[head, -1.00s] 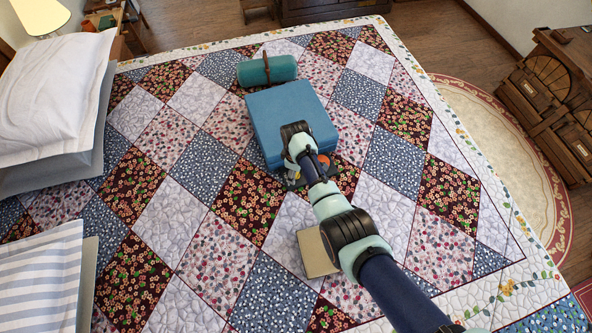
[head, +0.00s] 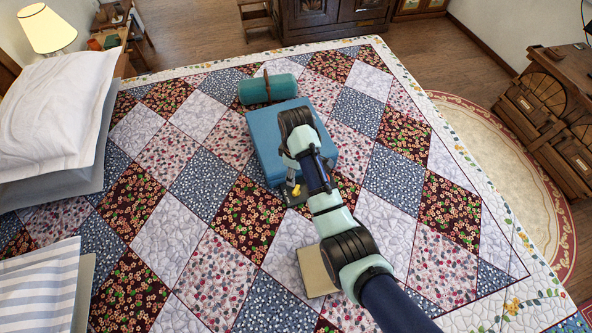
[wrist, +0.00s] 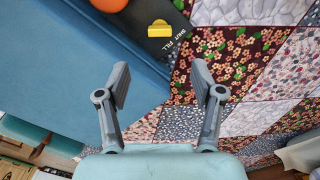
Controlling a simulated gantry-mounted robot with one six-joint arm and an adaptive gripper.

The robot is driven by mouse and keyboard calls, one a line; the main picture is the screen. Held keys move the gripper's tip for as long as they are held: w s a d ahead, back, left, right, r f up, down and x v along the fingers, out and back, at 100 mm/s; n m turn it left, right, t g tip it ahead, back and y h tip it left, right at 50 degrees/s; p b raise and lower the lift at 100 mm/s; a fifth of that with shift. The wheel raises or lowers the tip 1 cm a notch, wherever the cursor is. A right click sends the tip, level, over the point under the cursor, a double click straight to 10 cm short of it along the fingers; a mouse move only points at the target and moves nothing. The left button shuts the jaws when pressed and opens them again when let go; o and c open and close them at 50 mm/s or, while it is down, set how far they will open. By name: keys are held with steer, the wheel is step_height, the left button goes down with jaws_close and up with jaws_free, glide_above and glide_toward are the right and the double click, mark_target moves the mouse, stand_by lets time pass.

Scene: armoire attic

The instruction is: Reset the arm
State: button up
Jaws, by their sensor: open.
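My gripper (wrist: 160,80) is open with nothing between its fingers in the wrist view. It hangs over the quilt (wrist: 215,95), next to the blue box (wrist: 70,65). In the head view my own arm hides most of the gripper, near the front edge of the blue box (head: 265,148).
A black item (wrist: 150,30) with pale lettering, a yellow piece (wrist: 159,28) and part of an orange round thing (wrist: 108,4) lie by the box. A teal roll (head: 268,89) lies behind it. A tan book (head: 316,271) lies near my arm. Pillows (head: 55,115) are left.

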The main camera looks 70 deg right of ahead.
stand_by(0.4)
steer(key=w+a+r+t+h+p, duration=0.1)
steer(key=w+a+r+t+p, duration=0.15)
steer(key=w+a+r, duration=0.55)
steer(key=w+a+r+t+h+p, duration=0.25)
steer(key=w+a+r, duration=0.2)
steer(key=a, duration=0.65)
steer(key=s+a+r+t+y+p, duration=0.1)
steer(key=a+r+t, duration=0.3)
steer(key=a+r, duration=0.4)
steer(key=s+a+r+t+y+p, duration=0.1)
steer(key=s+a+r+t+y, duration=0.1)
steer(key=a+r, duration=0.7)
steer(key=s+a+t, duration=0.1)
steer(key=a, duration=0.3)
steer(key=shift+s+a+t, duration=0.15)
steer(key=shift+a+t, duration=0.15)
steer(key=shift+t, duration=0.1)
